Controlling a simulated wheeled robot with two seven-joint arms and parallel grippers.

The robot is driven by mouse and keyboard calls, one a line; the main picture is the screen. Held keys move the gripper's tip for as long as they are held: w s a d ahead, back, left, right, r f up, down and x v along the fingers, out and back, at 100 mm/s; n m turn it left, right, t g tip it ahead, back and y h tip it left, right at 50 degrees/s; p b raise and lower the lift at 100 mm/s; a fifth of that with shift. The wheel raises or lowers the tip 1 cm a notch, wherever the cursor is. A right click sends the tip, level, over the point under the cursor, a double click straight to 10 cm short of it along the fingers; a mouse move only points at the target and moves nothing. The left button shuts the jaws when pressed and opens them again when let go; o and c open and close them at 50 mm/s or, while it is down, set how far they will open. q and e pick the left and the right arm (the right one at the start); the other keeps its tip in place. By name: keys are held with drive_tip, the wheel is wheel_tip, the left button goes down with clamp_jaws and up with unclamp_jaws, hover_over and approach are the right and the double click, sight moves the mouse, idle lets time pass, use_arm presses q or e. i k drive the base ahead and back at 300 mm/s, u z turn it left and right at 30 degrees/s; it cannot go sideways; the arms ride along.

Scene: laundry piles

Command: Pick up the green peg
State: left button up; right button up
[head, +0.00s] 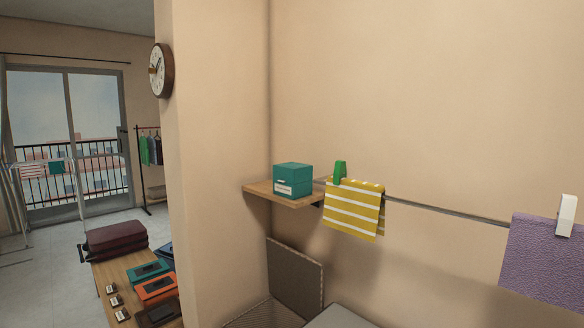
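The green peg (340,171) is clipped upright on the top edge of a yellow and white striped cloth (354,210), which hangs from a thin rail (445,211) on the wall. The peg sits just right of a teal box (293,179). Neither of my grippers shows in the head view, so I cannot see whether they are open or shut.
The teal box stands on a small wooden shelf (285,196). A purple cloth (546,256) with a white peg (566,214) hangs at the right. A lidded bin (295,273) stands below. A wall corner with a clock (161,70) is at the left.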

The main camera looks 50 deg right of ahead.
sight(341, 170)
drive_tip(key=i, duration=1.05)
drive_tip(key=z, duration=3.75)
